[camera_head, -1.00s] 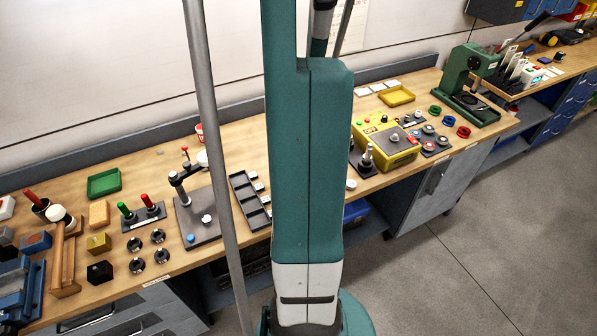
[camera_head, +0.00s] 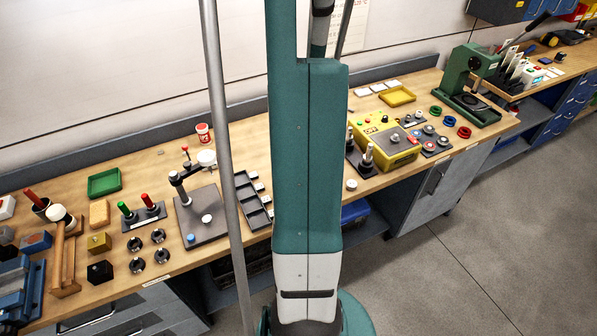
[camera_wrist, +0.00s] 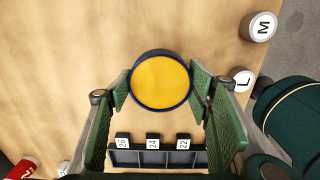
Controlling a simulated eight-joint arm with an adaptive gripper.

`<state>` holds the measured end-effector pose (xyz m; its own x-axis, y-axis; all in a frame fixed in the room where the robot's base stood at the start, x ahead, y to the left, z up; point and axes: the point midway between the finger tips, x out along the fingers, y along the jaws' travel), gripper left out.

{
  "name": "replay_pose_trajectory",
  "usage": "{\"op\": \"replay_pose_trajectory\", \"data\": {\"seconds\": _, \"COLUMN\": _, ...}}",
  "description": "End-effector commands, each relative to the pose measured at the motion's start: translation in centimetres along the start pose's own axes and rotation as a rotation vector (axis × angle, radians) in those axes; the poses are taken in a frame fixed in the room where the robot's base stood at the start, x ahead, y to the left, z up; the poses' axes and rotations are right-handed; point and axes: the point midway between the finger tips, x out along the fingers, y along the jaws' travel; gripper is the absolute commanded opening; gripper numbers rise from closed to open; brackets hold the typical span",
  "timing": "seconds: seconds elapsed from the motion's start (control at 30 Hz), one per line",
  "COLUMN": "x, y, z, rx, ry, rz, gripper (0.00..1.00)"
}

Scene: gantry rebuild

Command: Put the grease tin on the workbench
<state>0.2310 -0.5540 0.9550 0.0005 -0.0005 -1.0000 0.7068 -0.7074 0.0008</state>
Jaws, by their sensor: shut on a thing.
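The grease tin (camera_wrist: 160,82), round with a yellow-orange top and a dark rim, sits in the middle of the wrist view. My gripper (camera_wrist: 160,90) is shut on it, with a green finger pad on each side. The workbench (camera_head: 250,140) has a light wooden top; its surface (camera_wrist: 60,60) also shows beneath the tin in the wrist view. I cannot tell whether the tin touches the wood or hangs above it. In the head view the tin and my gripper are hidden behind my own column.
A dark rack with tags 26, 24 and 22 (camera_wrist: 150,157) lies just below the tin. A red-and-white can (camera_head: 203,133) stands further left. Bare wood lies left of the tin.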

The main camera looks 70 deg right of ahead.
Motion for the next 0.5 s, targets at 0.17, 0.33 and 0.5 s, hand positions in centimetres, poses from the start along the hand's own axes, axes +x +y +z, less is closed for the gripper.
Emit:
{"op": "replay_pose_trajectory", "data": {"seconds": 0.17, "x": 1.4, "y": 0.0, "z": 0.0, "rx": 0.0, "ry": 0.0, "rz": 0.0, "gripper": 0.33}}
{"op": "replay_pose_trajectory", "data": {"seconds": 0.33, "x": 1.9, "y": 0.0, "z": 0.0, "rx": 0.0, "ry": 0.0, "rz": 0.0, "gripper": 0.33}}
{"op": "replay_pose_trajectory", "data": {"seconds": 0.5, "x": 1.8, "y": 0.0, "z": 0.0, "rx": 0.0, "ry": 0.0, "rz": 0.0, "gripper": 0.33}}
